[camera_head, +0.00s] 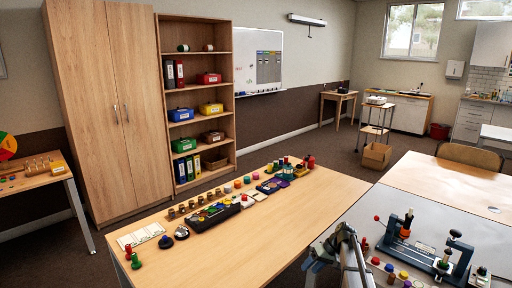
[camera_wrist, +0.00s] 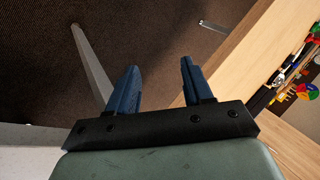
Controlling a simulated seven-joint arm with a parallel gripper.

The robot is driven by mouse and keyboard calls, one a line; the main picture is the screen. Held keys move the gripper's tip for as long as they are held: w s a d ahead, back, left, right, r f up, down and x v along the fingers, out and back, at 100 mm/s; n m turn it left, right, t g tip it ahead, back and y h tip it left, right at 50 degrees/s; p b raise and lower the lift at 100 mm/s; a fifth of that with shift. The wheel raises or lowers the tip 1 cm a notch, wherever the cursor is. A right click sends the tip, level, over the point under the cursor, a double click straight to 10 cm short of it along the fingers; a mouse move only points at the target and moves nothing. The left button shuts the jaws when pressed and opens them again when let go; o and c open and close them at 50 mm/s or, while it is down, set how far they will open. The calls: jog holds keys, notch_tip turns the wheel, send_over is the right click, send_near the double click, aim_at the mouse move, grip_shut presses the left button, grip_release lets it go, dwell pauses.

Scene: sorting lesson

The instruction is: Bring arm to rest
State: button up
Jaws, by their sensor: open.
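My gripper (camera_wrist: 158,82) shows in the wrist view with its two blue fingers apart and nothing between them. Beyond the fingers are the dark carpet, a pale table leg (camera_wrist: 92,68) and the edge of a wooden tabletop (camera_wrist: 215,62). In the head view my arm is low at the bottom centre, beside the right edge of the long wooden table (camera_head: 257,232); its fingers are hard to make out there.
The long table carries a black sorting tray (camera_head: 200,220), a white card (camera_head: 140,236), green pegs (camera_head: 135,260) and several coloured pieces. A grey bench (camera_head: 352,205) with clamp-like fixtures (camera_head: 405,226) stands right of my arm. The table's near right part is bare.

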jog(key=s+a+f+m+g+h, duration=0.1)
jog(key=s+a+f+g, duration=0.15)
jog(key=s+f, duration=0.95)
jog(key=s+a+f+m+g+h, duration=0.1)
jog(key=s+a+f+h, duration=0.15)
jog(key=s+f, duration=1)
jog(key=s+f+g+h, duration=0.1)
jog(key=s+f, duration=0.1)
jog(key=s, duration=1.3)
jog(key=s+f+g+h, duration=0.2)
jog(key=s+f, duration=0.1)
jog(key=s, duration=1.2)
jog(key=shift+a+f+m, duration=0.2)
jog(key=shift+m, duration=0.1)
